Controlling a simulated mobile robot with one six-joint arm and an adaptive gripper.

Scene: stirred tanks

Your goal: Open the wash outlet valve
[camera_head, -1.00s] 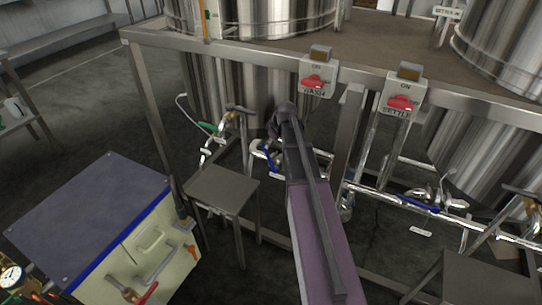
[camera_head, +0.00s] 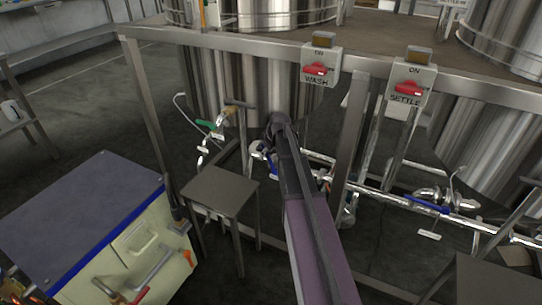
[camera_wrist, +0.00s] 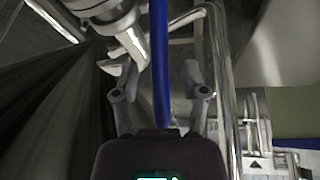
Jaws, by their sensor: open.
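The wash tank (camera_head: 240,85) is a shiny steel vessel behind the frame, in line with the WASH switch box (camera_head: 320,67). Low beneath it, a blue lever handle (camera_head: 268,160) shows beside the end of my arm in the head view. In the wrist view a long blue handle (camera_wrist: 160,50) runs down the middle, between the two grey fingers of my gripper (camera_wrist: 157,85). The fingers are open, one on each side of the handle, with gaps visible. A steel valve body and pipe (camera_wrist: 112,12) are at the top left. The gripper's fingers are hidden in the head view.
A small steel stand (camera_head: 220,190) is left of my arm. A cabinet (camera_head: 85,225) with levers is at lower left. Steel frame posts (camera_head: 350,135) and pipes with another blue handle (camera_head: 425,205) lie to the right.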

